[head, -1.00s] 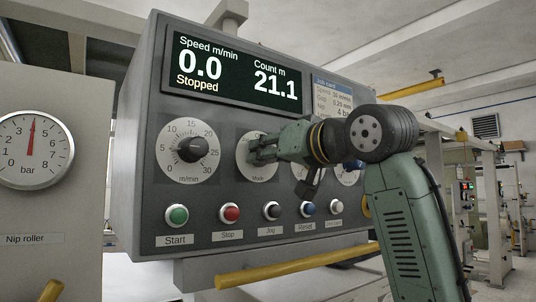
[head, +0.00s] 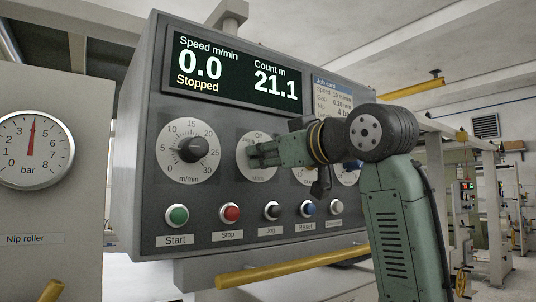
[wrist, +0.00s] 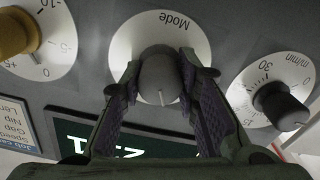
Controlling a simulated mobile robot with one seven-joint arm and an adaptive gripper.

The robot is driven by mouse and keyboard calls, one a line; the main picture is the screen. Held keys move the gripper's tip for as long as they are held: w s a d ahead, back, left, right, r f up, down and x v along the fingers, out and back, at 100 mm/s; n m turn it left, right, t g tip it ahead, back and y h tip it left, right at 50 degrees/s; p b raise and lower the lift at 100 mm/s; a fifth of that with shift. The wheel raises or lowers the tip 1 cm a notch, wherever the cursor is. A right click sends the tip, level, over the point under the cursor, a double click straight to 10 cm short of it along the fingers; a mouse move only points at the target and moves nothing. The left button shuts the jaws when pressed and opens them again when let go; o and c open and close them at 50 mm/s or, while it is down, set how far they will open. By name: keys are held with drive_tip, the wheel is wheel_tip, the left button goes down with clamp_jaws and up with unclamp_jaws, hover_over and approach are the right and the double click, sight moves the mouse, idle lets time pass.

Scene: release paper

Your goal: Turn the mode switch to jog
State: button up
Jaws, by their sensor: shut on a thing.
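The mode switch is a dark round knob (wrist: 158,76) on a white dial (wrist: 180,28) marked "Mode", seen upside down in the wrist view. A light pointer line on the knob points down in that view, toward the display. My gripper (wrist: 160,88) has one finger on each side of the knob and is shut on it. In the head view my gripper (head: 256,155) reaches the mode dial (head: 251,143) from the right and hides the knob. "Off" shows at the dial's top; the other position labels are hidden.
A speed dial (head: 190,148) sits left of the mode dial. Below are a green Start button (head: 177,215), a red Stop button (head: 229,213) and several more. The display (head: 236,72) reads "Stopped". A yellow rail (head: 290,268) runs below the panel.

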drive_tip(key=shift+n, duration=1.7)
drive_tip(key=o, duration=1.2)
drive_tip(key=shift+c, duration=0.2)
drive_tip(key=v, duration=1.2)
